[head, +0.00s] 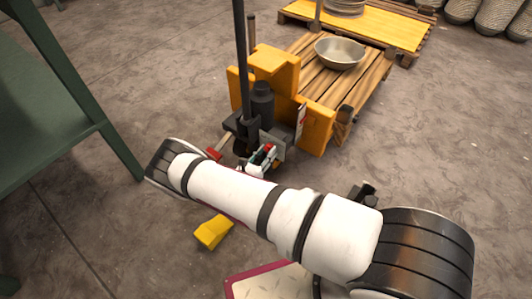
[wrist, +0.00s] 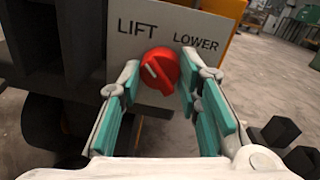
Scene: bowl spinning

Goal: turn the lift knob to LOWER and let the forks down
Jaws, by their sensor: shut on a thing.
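The red lift knob (wrist: 159,70) sits on a grey plate (wrist: 150,30) lettered LIFT at left and LOWER at right. A white mark on the knob slants toward the upper left, on the LIFT side. My gripper (wrist: 162,74) has its teal-padded fingers on either side of the knob and is shut on it. In the head view my gripper (head: 262,160) is at the base of the yellow pallet truck (head: 275,72), partly hidden by my arm. The wooden pallet (head: 365,88) bears a metal bowl (head: 340,53). The forks are hidden beneath the pallet.
A green table (head: 50,120) stands at the left. A yellow block (head: 213,232) lies on the floor near my arm. Another pallet with a yellow top (head: 385,27) and stacked bowls is at the back. Floor to the right is clear.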

